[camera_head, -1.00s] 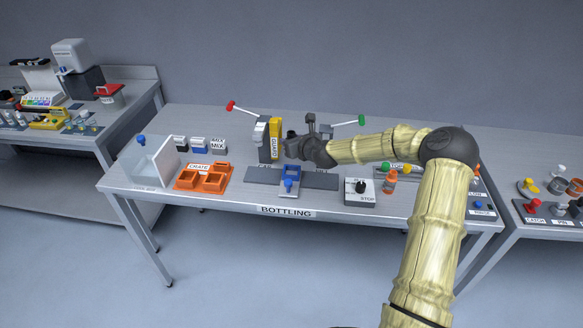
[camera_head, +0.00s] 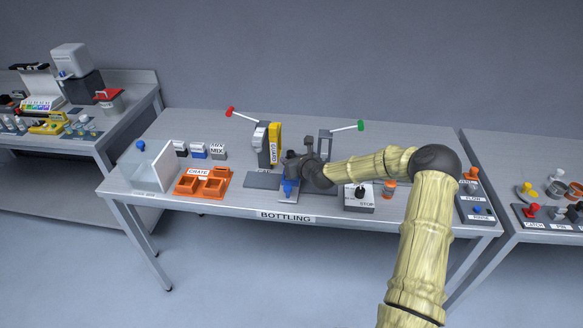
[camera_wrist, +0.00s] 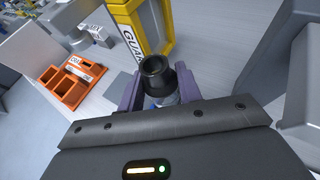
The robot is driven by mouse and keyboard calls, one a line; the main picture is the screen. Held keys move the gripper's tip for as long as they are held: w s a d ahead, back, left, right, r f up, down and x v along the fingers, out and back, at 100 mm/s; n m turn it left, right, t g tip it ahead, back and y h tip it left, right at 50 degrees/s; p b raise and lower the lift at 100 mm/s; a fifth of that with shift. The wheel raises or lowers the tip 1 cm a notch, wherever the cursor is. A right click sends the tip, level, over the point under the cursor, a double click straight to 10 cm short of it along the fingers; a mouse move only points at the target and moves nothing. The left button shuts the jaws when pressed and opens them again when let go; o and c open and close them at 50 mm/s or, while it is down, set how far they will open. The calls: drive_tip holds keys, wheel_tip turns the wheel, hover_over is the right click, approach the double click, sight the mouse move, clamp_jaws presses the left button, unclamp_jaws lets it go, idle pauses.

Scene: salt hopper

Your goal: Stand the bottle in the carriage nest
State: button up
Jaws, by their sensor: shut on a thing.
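My gripper (camera_head: 291,165) is over the blue carriage (camera_head: 289,187) at the front middle of the bottling table. In the wrist view my gripper (camera_wrist: 160,88) is shut on a bottle, with purple fingers on both sides of it. The bottle (camera_wrist: 155,72) shows a dark, open-looking neck and a bit of clear body below. Its lower part is hidden by my gripper. The carriage nest is mostly covered by my gripper in the head view, so I cannot tell whether the bottle touches it.
A yellow guard (camera_head: 275,144) stands just behind my gripper, with a grey frame and green-tipped lever (camera_head: 360,126) to the right. An orange crate (camera_head: 203,184) lies left, and a stop box (camera_head: 359,198) and orange jar (camera_head: 390,190) are right. A dark rail (camera_head: 262,180) runs under the carriage.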

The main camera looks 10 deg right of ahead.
wheel_tip(320, 180, down, 3)
drive_tip(key=shift+f+p, duration=0.1)
drive_tip(key=shift+p, duration=0.2)
drive_tip(key=shift+w+f, duration=0.15)
drive_tip(key=shift+f, duration=0.1)
drive_tip(key=o, duration=1)
drive_tip(key=shift+d, duration=0.25)
drive_tip(key=shift+c, duration=0.2)
drive_tip(key=shift+a, duration=0.4)
drive_tip(key=shift+v, duration=0.85)
drive_tip(key=b+v, duration=0.2)
drive_tip(key=v, duration=0.8)
drive_tip(key=shift+s+d, duration=0.2)
drive_tip(key=shift+s, duration=0.1)
